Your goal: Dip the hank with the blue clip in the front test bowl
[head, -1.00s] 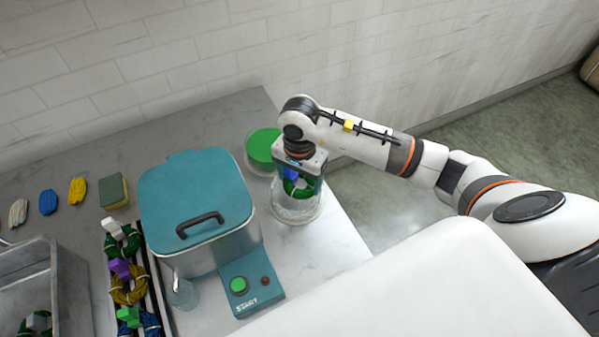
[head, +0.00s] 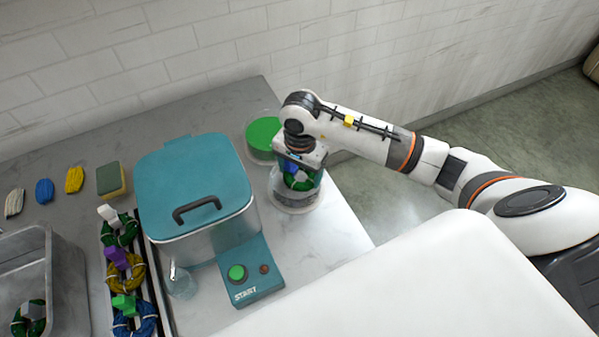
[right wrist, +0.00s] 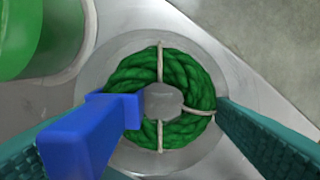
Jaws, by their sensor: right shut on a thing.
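My right gripper (head: 299,178) is shut on the green hank's blue clip (head: 291,166). In the right wrist view the blue clip (right wrist: 85,135) is on the left, attached to the green hank (right wrist: 180,75), a ring with pale ties. The hank is upon or inside the clear round front bowl (head: 297,204); the bowl's rim surrounds it in the right wrist view (right wrist: 97,80). I cannot tell how deep the hank sits. The bowl behind (head: 262,158) has a green top. My left gripper is not in view.
A teal-lidded pot (head: 195,185) with a START panel (head: 250,275) stands left of the bowl. Several clipped hanks (head: 122,262) lie in a rack further left, next to a metal tub (head: 68,270). A small glass (head: 181,284) stands before the pot.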

